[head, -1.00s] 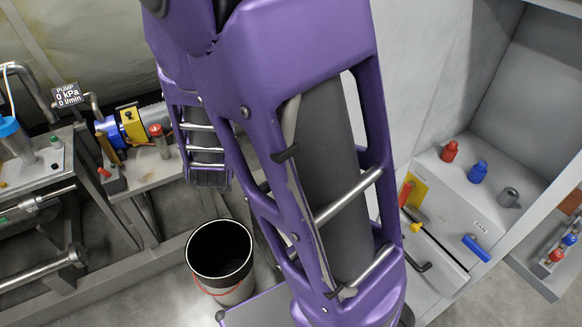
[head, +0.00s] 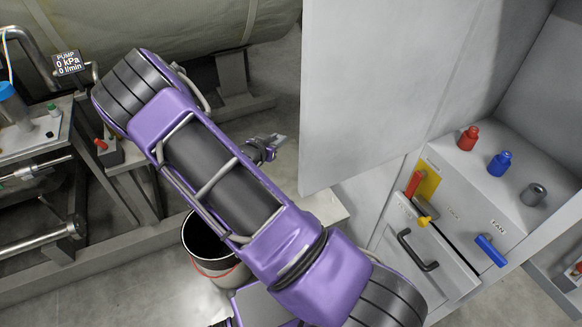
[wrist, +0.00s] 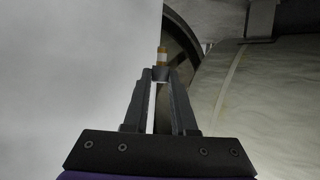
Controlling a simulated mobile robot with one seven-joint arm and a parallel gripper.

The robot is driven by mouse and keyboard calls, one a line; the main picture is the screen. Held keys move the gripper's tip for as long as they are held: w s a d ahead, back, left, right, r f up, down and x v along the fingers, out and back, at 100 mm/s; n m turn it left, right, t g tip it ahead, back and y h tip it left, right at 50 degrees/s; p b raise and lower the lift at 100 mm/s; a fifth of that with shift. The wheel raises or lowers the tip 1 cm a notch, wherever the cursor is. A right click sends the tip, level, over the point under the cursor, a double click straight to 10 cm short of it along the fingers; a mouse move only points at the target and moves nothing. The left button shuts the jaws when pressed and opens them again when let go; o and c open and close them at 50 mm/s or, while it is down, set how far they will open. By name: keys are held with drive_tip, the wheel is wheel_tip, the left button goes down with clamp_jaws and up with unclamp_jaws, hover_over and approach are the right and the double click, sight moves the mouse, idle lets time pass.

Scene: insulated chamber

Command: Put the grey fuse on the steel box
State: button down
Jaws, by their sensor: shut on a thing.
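In the wrist view my gripper (wrist: 160,75) is shut on a small upright piece, which I take for the grey fuse (wrist: 162,57). Its visible end has brass-coloured and white bands, and its lower part is hidden between the fingertips. In the head view my gripper (head: 279,141) is small, in the air left of a tall pale panel; the fuse cannot be made out there. The steel box (head: 470,205), labelled FAN, stands at the right, apart from my gripper. On its top are a red piece (head: 467,138), a blue piece (head: 500,163) and a grey cylinder (head: 533,194).
The tall pale panel (head: 375,90) stands between my gripper and the box. A bench with pipes (head: 40,150) is at the left. A large tank (head: 170,25) lies behind.

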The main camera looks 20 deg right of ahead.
drive_tip(key=shift+m+g+h, duration=0.7)
drive_tip(key=shift+m+g, duration=0.1)
drive_tip(key=shift+g, duration=0.1)
drive_tip(key=shift+s+d+f+b, duration=0.1)
drive_tip(key=shift+d+f+b, duration=0.7)
drive_tip(key=shift+f, duration=2.3)
drive_tip(key=shift+d+f+b, duration=0.65)
drive_tip(key=shift+f+b, duration=0.25)
drive_tip(key=shift+f, duration=2.25)
drive_tip(key=shift+s+d+f+b, duration=0.1)
drive_tip(key=shift+d+f+b, duration=0.7)
drive_tip(key=shift+f, duration=2.3)
drive_tip(key=shift+w+f, duration=0.1)
drive_tip(key=shift+f, duration=0.45)
drive_tip(key=c, duration=0.6)
unclamp_jaws()
drive_tip(key=shift+c, duration=0.2)
drive_tip(key=shift+a, duration=0.1)
drive_tip(key=p+v, duration=0.1)
drive_tip(key=v, duration=1.6)
drive_tip(key=shift+r+p, duration=0.15)
drive_tip(key=shift+p, duration=0.25)
drive_tip(key=shift+a, duration=0.1)
